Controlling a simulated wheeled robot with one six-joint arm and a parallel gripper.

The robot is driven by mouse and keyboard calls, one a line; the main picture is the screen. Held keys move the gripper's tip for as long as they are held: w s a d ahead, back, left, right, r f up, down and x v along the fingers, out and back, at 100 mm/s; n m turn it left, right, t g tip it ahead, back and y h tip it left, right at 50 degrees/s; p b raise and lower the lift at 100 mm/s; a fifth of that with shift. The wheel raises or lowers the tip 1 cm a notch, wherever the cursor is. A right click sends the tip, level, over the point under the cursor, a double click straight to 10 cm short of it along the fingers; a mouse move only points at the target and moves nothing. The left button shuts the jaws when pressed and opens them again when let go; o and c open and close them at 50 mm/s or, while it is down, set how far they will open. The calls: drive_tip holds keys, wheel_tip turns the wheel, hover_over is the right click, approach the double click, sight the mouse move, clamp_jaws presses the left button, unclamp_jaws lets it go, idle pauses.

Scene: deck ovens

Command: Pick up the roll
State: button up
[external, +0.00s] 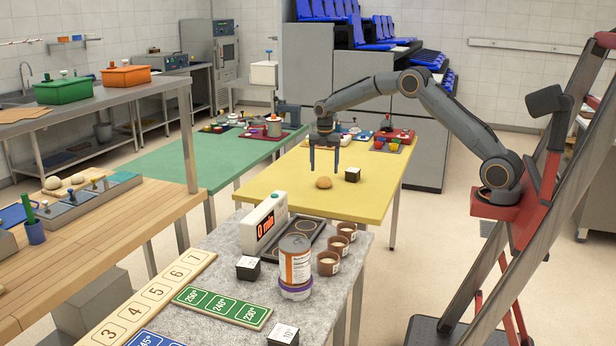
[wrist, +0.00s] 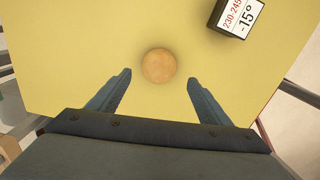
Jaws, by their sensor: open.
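The roll (external: 323,183) is a small round golden-brown bun lying on the yellow table (external: 270,190). In the wrist view the roll (wrist: 158,66) sits ahead of and between my two fingertips, a little nearer the left one, with table showing on both sides of it. My gripper (external: 324,168) points down over the yellow table in the external view, just above the roll. In the wrist view my gripper (wrist: 158,76) is open and empty. How high the fingertips are above the table is hard to tell.
A black block with a white label (external: 352,174) stands right of the roll; it also shows in the wrist view (wrist: 234,16). Trays with small items lie at the table's far end. A grey counter (external: 222,240) with a timer box, can and cups is in front.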

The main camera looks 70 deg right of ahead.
sight(324, 182)
wheel_tip(324, 182, down, 6)
drive_tip(key=shift+w+d+r+p, duration=0.1)
drive_tip(key=shift+d+r+p, duration=0.05)
drive_tip(key=shift+p, duration=0.75)
drive_tip(key=c, duration=1.1)
